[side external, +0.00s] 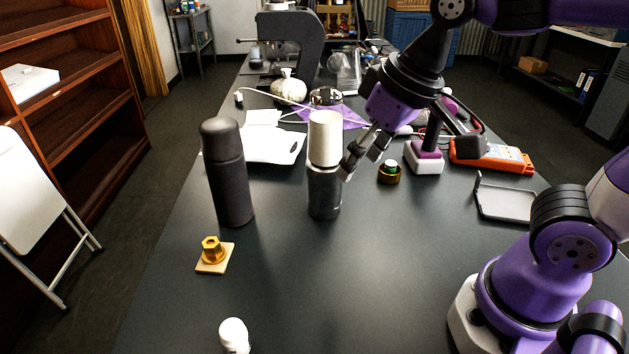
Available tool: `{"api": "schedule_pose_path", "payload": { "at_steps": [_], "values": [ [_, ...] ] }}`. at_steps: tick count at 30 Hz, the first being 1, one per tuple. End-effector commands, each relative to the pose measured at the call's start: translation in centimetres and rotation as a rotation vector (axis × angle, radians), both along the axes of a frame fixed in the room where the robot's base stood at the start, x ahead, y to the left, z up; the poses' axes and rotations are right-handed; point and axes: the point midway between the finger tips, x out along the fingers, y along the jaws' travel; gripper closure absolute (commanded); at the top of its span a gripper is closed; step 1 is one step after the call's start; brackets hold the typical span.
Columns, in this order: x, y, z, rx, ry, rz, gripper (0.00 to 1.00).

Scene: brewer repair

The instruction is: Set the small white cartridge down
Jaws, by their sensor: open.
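A white cylinder (325,140), which looks like the small white cartridge, stands upright on top of a dark glossy canister (324,195) near the middle of the table. My gripper (363,156) is open, just right of the place where the white cylinder meets the canister. The nearer fingertip overlaps the canister's right edge in the picture. I cannot tell whether it touches. A smaller white capped piece (234,334) stands at the table's front edge, partly cut off by the frame.
A tall black bottle (228,175) stands to the left. A brass fitting (211,250) sits on a small tan pad. A brass ring with a green top (389,172), an orange meter (490,155) and a shallow grey tray (505,203) lie to the right. The front middle table is clear.

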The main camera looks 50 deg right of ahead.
Motion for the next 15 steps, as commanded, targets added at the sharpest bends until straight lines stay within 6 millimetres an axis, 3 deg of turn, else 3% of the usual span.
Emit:
{"api": "schedule_pose_path", "payload": {
  "at_steps": [3, 6, 15],
  "values": [
    [-2.0, -2.8, -0.8, -0.034, -0.076, -0.015, 0.3],
    [-2.8, -3.8, -1.4, -0.055, -0.107, -0.016, 0.3],
    [-3.2, -4.1, -1.7, -0.065, -0.116, -0.013, 0.3]
  ]
}}
